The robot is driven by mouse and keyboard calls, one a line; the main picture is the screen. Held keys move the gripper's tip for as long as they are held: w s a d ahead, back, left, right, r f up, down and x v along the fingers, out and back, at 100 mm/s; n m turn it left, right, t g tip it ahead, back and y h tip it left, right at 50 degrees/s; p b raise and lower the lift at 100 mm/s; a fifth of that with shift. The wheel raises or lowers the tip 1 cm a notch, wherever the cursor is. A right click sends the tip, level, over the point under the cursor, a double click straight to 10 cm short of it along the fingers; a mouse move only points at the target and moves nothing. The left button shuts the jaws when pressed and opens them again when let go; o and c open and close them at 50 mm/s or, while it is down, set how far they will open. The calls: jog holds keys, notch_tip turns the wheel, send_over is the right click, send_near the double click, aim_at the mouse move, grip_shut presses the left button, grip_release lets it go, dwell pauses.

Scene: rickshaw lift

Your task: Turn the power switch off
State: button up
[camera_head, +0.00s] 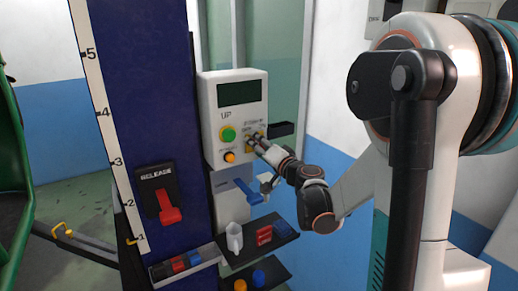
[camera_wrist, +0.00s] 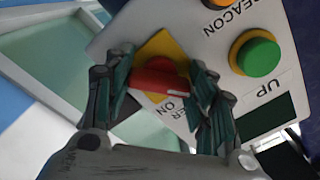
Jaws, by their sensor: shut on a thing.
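The power switch is a red knob (camera_wrist: 158,78) on a yellow plate (camera_wrist: 160,46) in the wrist view, with "ON" lettering beside it. It sits on the white control box (camera_head: 207,100), at the lower right of its face in the head view. There the yellow plate (camera_head: 250,148) shows partly, and the knob is mostly hidden by my gripper. My gripper (camera_head: 263,143) reaches the box from the right. In the wrist view my gripper (camera_wrist: 162,68) has one finger on each side of the red knob and is shut on it.
A green UP button (camera_head: 228,134) and an orange beacon button (camera_head: 230,157) sit left of the switch. Below are a blue lever (camera_head: 245,189) and a shelf with a white jug (camera_head: 234,238). A red RELEASE lever (camera_head: 167,205) is on the blue column at left.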

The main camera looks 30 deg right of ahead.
jog(key=shift+f+n, duration=0.1)
jog(key=shift+n, duration=0.3)
jog(key=o, duration=1.1)
jog(key=s, duration=1.2)
jog(key=shift+d, duration=0.2)
jog(key=shift+a, duration=0.1)
